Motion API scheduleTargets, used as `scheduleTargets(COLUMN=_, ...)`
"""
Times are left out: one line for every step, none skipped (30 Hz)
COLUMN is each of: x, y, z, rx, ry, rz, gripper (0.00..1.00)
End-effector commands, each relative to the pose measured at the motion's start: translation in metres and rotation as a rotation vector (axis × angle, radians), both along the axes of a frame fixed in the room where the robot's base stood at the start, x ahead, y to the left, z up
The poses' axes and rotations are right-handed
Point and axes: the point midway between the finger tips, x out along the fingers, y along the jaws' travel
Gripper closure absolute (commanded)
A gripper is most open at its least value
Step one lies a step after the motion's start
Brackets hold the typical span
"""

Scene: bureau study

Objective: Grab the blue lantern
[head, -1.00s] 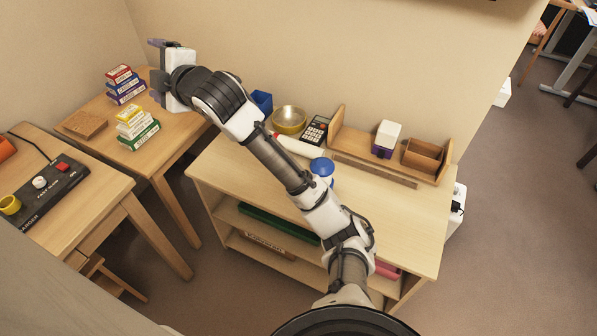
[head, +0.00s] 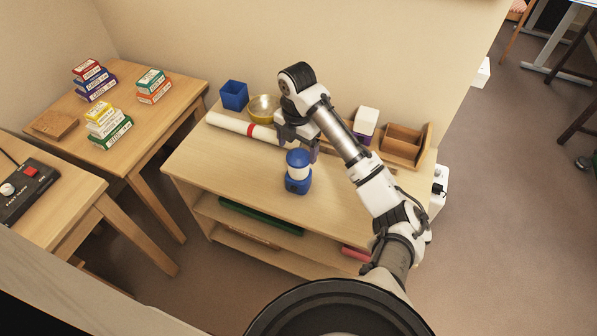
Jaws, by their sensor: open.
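The blue lantern (head: 298,185) stands upright on the top of the wooden shelf unit (head: 225,180), near its middle. It has a blue base, a pale middle band and a blue cap. My gripper (head: 298,150) is open just behind and above the lantern, pointing down, with its fingers close to the cap. Whether the fingers touch the lantern I cannot tell. My arm hides the calculator seen there before.
Behind the lantern lie a white roll with a red band (head: 235,127), a blue cup (head: 234,95) and a brass bowl (head: 262,108). A wooden organizer (head: 402,147) and a white-and-purple box (head: 366,122) stand at the right. Card boxes (head: 107,127) sit on the left desk.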

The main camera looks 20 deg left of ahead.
Motion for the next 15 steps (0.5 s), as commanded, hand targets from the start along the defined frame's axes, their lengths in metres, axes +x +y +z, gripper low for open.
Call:
scheduleTargets(x=0.000, y=0.000, z=-0.008, rx=0.001, ry=0.003, rz=-0.001, gripper=0.17)
scheduleTargets(x=0.000, y=0.000, z=-0.012, rx=-0.001, ry=0.001, rz=-0.001, gripper=0.17)
scheduleTargets(x=0.000, y=0.000, z=-0.016, rx=-0.001, ry=0.001, rz=0.000, gripper=0.17)
scheduleTargets(x=0.000, y=0.000, z=-0.018, rx=0.000, ry=0.001, rz=0.000, gripper=0.17)
scheduleTargets(x=0.000, y=0.000, z=-0.020, rx=0.000, ry=0.001, rz=0.000, gripper=0.17)
scheduleTargets(x=0.000, y=0.000, z=-0.022, rx=0.001, ry=0.000, rz=0.000, gripper=0.17)
scheduleTargets(x=0.000, y=0.000, z=-0.023, rx=0.001, ry=-0.001, rz=-0.001, gripper=0.17)
scheduleTargets(x=0.001, y=0.000, z=-0.025, rx=0.000, ry=-0.001, rz=-0.001, gripper=0.17)
scheduleTargets(x=0.001, y=-0.001, z=-0.028, rx=-0.001, ry=0.000, rz=-0.002, gripper=0.17)
scheduleTargets(x=0.001, y=-0.002, z=-0.031, rx=-0.002, ry=0.001, rz=-0.002, gripper=0.17)
scheduleTargets(x=0.001, y=-0.002, z=-0.035, rx=-0.001, ry=0.001, rz=-0.003, gripper=0.17)
scheduleTargets(x=0.002, y=-0.003, z=-0.041, rx=-0.001, ry=0.002, rz=-0.002, gripper=0.17)
scheduleTargets(x=0.002, y=-0.003, z=-0.046, rx=-0.001, ry=0.002, rz=-0.002, gripper=0.17)
scheduleTargets(x=0.003, y=-0.004, z=-0.050, rx=-0.002, ry=0.002, rz=-0.003, gripper=0.17)
scheduleTargets(x=0.003, y=-0.003, z=-0.057, rx=0.000, ry=0.001, rz=-0.002, gripper=0.17)
